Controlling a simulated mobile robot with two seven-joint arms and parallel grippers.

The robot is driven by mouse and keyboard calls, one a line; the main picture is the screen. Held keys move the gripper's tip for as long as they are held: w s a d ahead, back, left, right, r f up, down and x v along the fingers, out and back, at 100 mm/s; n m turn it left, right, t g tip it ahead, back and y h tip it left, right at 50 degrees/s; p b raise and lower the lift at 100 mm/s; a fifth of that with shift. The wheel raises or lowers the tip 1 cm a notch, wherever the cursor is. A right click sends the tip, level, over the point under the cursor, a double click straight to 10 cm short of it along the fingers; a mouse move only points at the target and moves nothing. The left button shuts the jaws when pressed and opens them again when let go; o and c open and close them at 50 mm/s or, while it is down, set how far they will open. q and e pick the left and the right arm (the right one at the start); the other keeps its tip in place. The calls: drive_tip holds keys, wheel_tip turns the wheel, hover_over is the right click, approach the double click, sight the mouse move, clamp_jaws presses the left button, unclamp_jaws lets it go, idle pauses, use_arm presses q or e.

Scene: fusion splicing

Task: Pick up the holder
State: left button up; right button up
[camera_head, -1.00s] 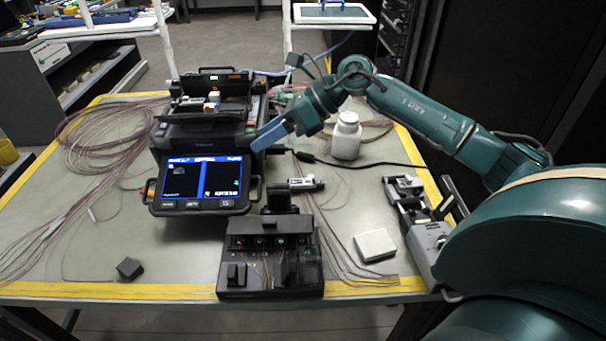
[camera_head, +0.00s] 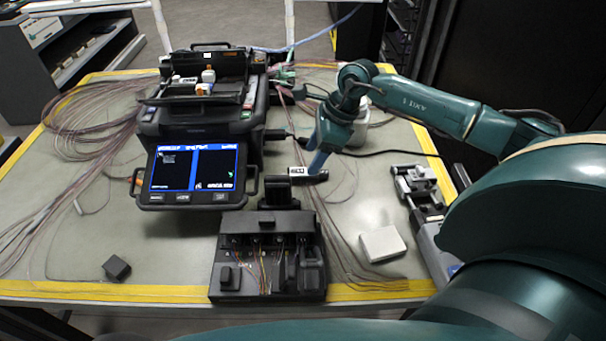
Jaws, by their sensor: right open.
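My right gripper (camera_head: 317,165) points down at the right end of the holder. Its blue fingers are open and overlap that end in the picture; I cannot tell whether they touch it. My left gripper is not in view.
The fusion splicer (camera_head: 198,128) with its lit screen stands left of the holder. A white block (camera_head: 382,244) and a grey tool (camera_head: 420,192) lie to the right. A white bottle (camera_head: 358,130) is partly hidden behind my right arm. Loose fibers cross the table.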

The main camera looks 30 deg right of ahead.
sight(303, 171)
drive_tip(key=x, duration=0.5)
drive_tip(key=shift+w+f+p, duration=0.1)
drive_tip(key=shift+p, duration=0.2)
drive_tip(key=c, duration=1.1)
wheel_tip(303, 171, up, 10)
drive_tip(key=shift+r, duration=0.1)
